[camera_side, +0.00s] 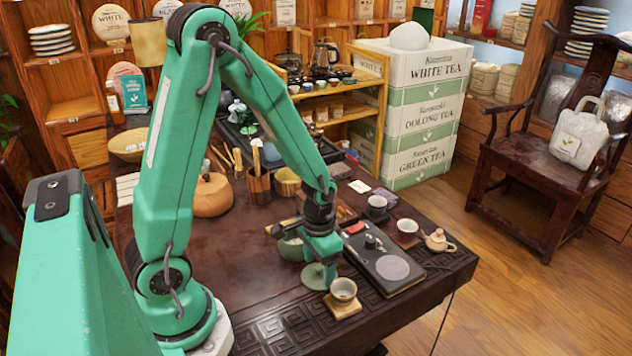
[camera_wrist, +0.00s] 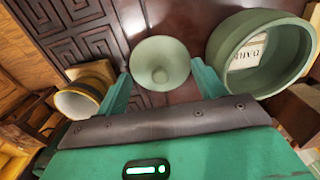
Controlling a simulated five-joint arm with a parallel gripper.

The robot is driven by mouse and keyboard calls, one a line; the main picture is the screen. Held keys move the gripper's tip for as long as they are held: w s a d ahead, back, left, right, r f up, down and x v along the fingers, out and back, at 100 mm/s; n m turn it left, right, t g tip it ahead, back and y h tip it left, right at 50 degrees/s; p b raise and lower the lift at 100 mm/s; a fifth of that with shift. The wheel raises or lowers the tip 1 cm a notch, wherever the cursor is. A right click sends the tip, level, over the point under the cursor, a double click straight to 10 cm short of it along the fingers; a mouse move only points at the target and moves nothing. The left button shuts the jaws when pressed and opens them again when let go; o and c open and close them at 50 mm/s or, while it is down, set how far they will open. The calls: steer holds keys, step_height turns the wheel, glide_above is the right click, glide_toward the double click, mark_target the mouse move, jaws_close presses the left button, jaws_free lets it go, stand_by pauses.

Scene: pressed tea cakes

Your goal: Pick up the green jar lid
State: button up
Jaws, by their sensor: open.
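The green jar lid (camera_side: 313,279) is a round, pale green disc lying on the dark wooden table (camera_side: 250,300) near its front edge. In the wrist view the lid (camera_wrist: 160,57) shows its small knob and sits just beyond and between my fingertips. My gripper (camera_side: 325,270) points down right over the lid; in the wrist view my gripper (camera_wrist: 161,80) is open, one finger on each side, holding nothing. The side view does not show clearly whether the fingers touch it. The open green jar (camera_wrist: 222,58) stands to the right in the wrist view, partly hidden behind my gripper in the side view (camera_side: 290,250).
A small cup (camera_side: 343,288) on a wooden coaster (camera_side: 345,307) stands close to the lid. A dark tray (camera_side: 410,277) with a grey disc lies to the right. Cups and a small teapot (camera_side: 439,241) stand farther right. Bare table lies left of the lid.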

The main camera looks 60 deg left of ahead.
steer(key=shift+f, duration=0.45)
steer(key=c, duration=0.8)
